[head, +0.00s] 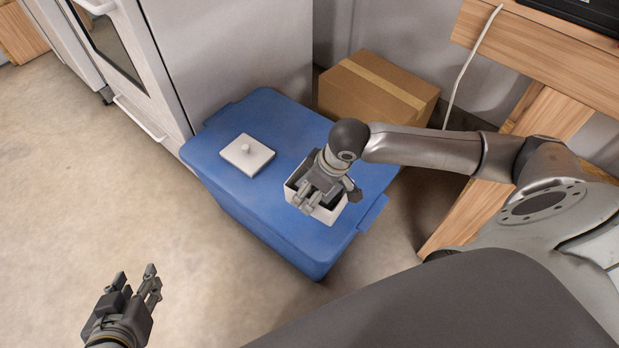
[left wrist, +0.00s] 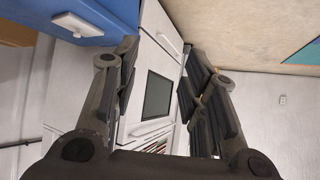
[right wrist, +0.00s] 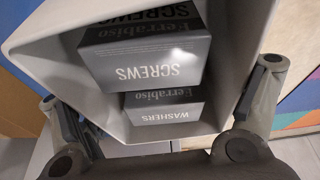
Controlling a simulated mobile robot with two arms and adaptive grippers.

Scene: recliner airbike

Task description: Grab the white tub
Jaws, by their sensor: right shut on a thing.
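The white tub (head: 327,215) is an open box on the blue lid at its right side. In the right wrist view the tub (right wrist: 60,50) fills the picture between the fingers. It holds dark boxes marked SCREWS (right wrist: 150,62) and WASHERS (right wrist: 165,112). My right gripper (head: 322,198) is over the tub, and in the right wrist view its fingers (right wrist: 165,110) are closed on the tub's sides. My left gripper (head: 138,283) is open and empty, low at the left, away from the tub. Its spread fingers show in the left wrist view (left wrist: 160,85).
A blue storage bin (head: 225,190) carries the tub and a white square lid with a knob (head: 247,154). A cardboard box (head: 375,90) stands behind it. A white cabinet (head: 230,50) is at the back left, a wooden bench (head: 550,50) at the right. Floor at left is clear.

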